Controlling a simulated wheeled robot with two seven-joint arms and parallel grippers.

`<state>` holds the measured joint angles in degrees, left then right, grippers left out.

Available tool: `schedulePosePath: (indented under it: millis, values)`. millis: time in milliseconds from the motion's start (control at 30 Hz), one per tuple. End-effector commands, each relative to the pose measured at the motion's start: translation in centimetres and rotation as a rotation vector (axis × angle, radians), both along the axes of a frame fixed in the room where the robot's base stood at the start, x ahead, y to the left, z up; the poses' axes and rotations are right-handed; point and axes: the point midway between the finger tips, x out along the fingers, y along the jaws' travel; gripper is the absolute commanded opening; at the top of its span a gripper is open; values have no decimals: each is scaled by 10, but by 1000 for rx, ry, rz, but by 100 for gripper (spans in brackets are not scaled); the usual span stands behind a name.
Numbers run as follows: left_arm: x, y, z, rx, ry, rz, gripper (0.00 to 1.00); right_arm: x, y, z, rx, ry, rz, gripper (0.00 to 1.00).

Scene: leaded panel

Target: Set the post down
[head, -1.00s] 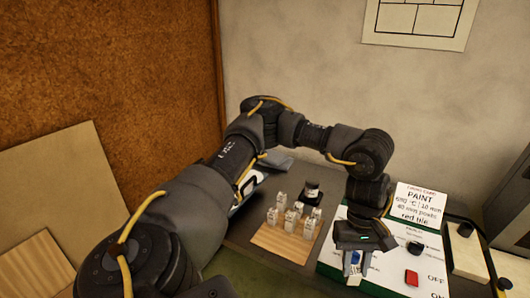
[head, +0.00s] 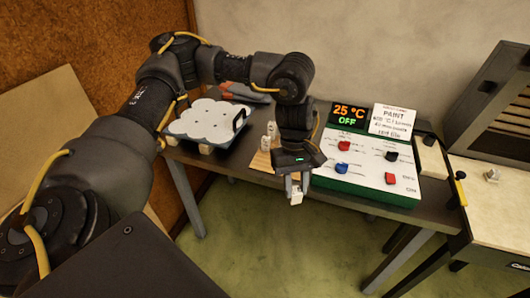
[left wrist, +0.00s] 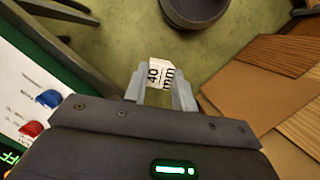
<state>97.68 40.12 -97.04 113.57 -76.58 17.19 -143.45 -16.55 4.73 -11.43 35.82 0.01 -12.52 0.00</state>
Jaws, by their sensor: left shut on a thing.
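My left gripper (head: 293,185) points down near the front edge of the dark table and is shut on a small pale post (head: 295,198). In the left wrist view the post (left wrist: 167,74) sits between the two grey fingers (left wrist: 160,90), and its face reads "40 mm". Green floor shows beyond it there, so the post is held in the air. More pale posts (head: 266,142) stand on a wooden board (head: 261,160) behind my gripper, partly hidden by my arm. My right gripper is not in view.
A control panel (head: 340,185) with a "25 °C OFF" display (head: 349,115) and red, blue and black knobs lies right of my gripper. A pale-topped unit (head: 500,205) at right bears a small pale object (head: 492,175).

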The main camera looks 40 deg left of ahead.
Motion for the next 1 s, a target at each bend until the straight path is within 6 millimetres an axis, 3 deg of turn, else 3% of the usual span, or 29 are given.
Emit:
schedulePosePath:
  millis: [133, 267, 700, 1000]
  values:
    - [4, 4, -1, -1, 0, 101, 3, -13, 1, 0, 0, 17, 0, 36]
    - [11, 18, -3, -3, 2, 380, 3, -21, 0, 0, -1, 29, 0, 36]
    - [49, 81, -3, -7, -1, 1755, 3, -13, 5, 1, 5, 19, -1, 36]
    - [64, 113, 1, -8, 2, 2399, 3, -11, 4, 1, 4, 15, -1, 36]
